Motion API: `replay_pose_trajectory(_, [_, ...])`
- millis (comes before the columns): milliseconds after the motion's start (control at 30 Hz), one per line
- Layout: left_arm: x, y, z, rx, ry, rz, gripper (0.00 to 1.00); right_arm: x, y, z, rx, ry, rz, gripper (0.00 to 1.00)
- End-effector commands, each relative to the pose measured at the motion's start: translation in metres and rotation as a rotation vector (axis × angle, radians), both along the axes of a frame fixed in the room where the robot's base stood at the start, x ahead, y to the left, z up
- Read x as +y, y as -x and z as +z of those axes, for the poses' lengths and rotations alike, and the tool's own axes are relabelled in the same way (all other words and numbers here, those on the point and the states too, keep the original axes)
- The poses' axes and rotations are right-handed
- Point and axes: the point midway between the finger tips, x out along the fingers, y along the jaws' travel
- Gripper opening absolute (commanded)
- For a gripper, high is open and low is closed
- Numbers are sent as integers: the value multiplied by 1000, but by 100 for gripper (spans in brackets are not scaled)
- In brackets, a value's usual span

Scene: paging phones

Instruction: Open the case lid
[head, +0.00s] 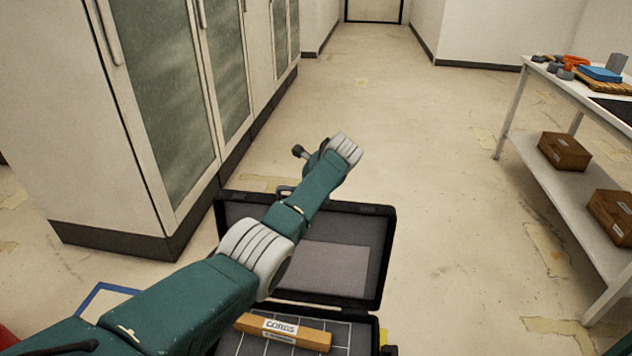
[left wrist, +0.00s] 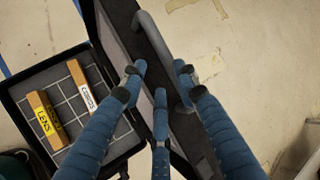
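The black case (head: 376,330) sits low on the floor with its lid (head: 378,262) raised. The lid's grey inner lining faces me, and my left arm crosses in front of it. The grey lid handle (head: 284,190) is at the lid's top edge. In the left wrist view the handle (left wrist: 152,38) lies just beyond my left gripper (left wrist: 162,88). Its three blue fingers are spread apart over the lid (left wrist: 120,22); I cannot tell whether they touch it. The head view does not show the fingers clearly. My right gripper is in neither view.
Inside the case are a wooden block labelled CORDS (head: 300,334) and another labelled LENS (left wrist: 46,122). Tall cabinets (head: 165,100) stand on the left. A table (head: 560,85) with cartons on its lower shelf stands on the right. The floor beyond the case is clear.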

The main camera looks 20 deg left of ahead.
Motion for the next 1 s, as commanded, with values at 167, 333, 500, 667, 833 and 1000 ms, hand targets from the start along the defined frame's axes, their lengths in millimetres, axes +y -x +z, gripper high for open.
replay_pose_trajectory(167, [-16,11,25,-4,2,-2,30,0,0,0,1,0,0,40])
replay_pose_trajectory(333, [-32,23,51,-4,1,-3,30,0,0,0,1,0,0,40])
replay_pose_trajectory(500, [-41,31,67,0,-1,-1,30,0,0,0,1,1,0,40])
replay_pose_trajectory(667, [-44,34,71,0,0,-1,30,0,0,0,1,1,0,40])
replay_pose_trajectory(833, [-44,34,71,0,0,-1,30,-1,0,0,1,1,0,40])
replay_pose_trajectory(1000, [-44,33,71,0,0,-1,30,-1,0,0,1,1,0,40])
